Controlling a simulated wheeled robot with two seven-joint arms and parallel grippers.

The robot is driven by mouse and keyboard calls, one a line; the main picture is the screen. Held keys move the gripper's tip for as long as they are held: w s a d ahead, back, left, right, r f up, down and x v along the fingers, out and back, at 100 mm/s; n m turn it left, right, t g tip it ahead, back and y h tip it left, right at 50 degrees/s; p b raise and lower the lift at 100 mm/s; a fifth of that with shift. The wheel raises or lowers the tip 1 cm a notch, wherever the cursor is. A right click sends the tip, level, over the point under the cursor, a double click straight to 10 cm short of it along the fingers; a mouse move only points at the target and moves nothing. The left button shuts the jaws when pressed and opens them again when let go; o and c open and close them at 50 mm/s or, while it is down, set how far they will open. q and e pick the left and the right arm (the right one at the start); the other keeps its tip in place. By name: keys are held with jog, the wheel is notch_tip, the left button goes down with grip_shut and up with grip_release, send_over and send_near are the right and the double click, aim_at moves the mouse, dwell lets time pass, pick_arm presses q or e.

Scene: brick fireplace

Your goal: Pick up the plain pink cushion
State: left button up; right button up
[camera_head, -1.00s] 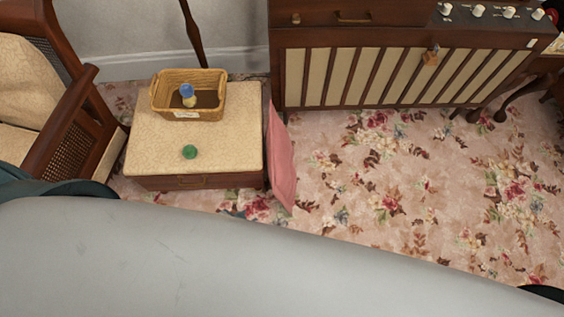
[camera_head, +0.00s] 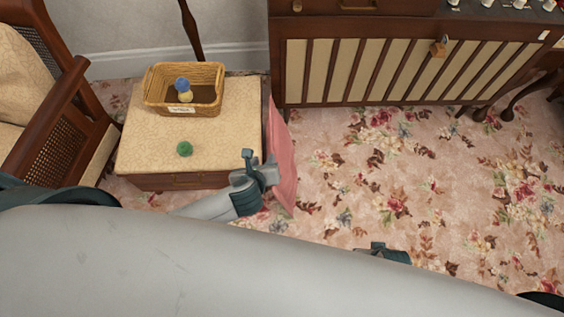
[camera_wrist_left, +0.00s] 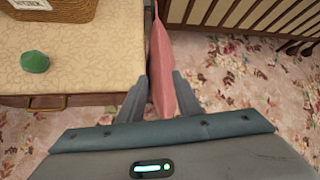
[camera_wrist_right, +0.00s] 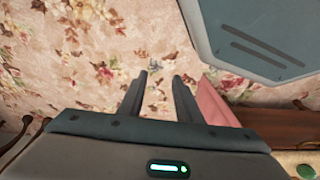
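The plain pink cushion (camera_head: 284,160) stands on edge on the carpet, leaning along the right side of the cream-topped stool (camera_head: 225,115). My left gripper (camera_head: 262,168) is beside the stool's front right corner and hides part of the cushion. In the left wrist view, its fingers are apart with the cushion (camera_wrist_left: 164,60) between them; I cannot tell whether they touch it. My right gripper (camera_head: 385,253) is low in the head view, mostly hidden by my body. In the right wrist view its fingers (camera_wrist_right: 163,82) are apart over bare carpet, with the cushion (camera_wrist_right: 214,103) to their right.
On the stool are a wicker basket (camera_head: 207,98) holding a blue-topped item (camera_head: 182,84) and a green ball-like object (camera_head: 184,149). An armchair (camera_head: 62,110) stands left. A striped-front cabinet (camera_head: 375,72) stands behind the cushion. The floral carpet (camera_head: 420,180) at right is clear.

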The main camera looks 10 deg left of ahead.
aim_at(271, 143)
pick_arm(q)
jog(key=shift+r, duration=0.25)
pick_arm(e)
jog(key=shift+r, duration=0.15)
